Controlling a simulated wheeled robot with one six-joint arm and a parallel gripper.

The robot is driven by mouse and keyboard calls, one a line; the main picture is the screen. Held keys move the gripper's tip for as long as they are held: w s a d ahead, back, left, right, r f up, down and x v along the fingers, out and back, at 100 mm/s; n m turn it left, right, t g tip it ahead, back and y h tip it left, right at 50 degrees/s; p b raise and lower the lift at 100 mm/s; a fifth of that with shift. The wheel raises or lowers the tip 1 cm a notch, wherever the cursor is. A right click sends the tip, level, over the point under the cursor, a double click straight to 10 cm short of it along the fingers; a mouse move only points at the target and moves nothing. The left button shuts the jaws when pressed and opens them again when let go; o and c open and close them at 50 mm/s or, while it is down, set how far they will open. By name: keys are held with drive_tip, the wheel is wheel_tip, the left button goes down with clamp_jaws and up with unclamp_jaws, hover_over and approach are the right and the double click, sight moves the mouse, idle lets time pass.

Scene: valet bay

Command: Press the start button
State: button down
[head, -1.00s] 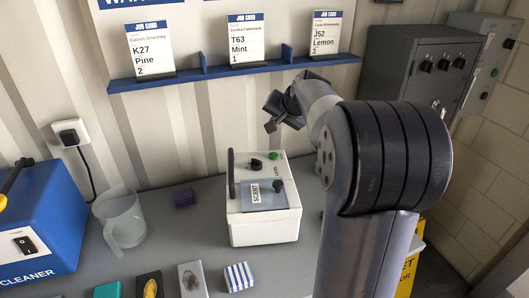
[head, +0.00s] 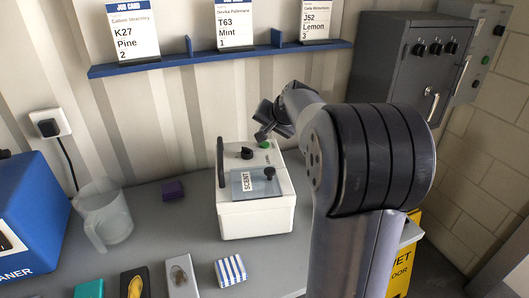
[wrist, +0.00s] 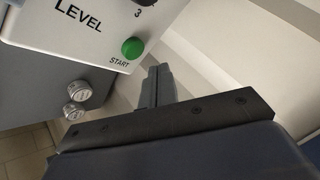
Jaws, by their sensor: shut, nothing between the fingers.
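The white scent machine (head: 255,218) stands on the grey worktop. Its green start button (head: 265,145) is at the back right of its top, partly close behind my gripper. In the wrist view the green button (wrist: 132,48) sits beside the word START, below LEVEL, and is uncovered. My gripper (head: 262,128) is just above the machine's back right corner. In the wrist view its fingers (wrist: 158,82) are shut and empty, with their tips a little right of and below the button. They appear apart from the button.
A jug (head: 103,220) and a dark purple block (head: 173,190) stand left of the machine. A striped box (head: 231,270) lies in front. The blue card shelf (head: 220,57) runs along the wall behind. A grey cabinet (head: 400,75) is at right.

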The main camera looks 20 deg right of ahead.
sight(266, 145)
drive_tip(key=shift+f+b, duration=0.4)
drive_tip(key=shift+f, duration=0.5)
drive_tip(key=shift+f, duration=0.1)
idle(1.2)
drive_tip(key=shift+f+b, duration=0.3)
drive_tip(key=shift+b, duration=0.05)
drive_tip(key=shift+f+b, duration=0.4)
drive_tip(key=shift+f, duration=0.1)
idle(0.5)
drive_tip(key=shift+r, duration=0.1)
drive_tip(key=shift+r+p, duration=0.65)
drive_tip(key=shift+r, duration=0.15)
drive_tip(key=shift+r+p, duration=2)
drive_tip(key=shift+r, duration=0.55)
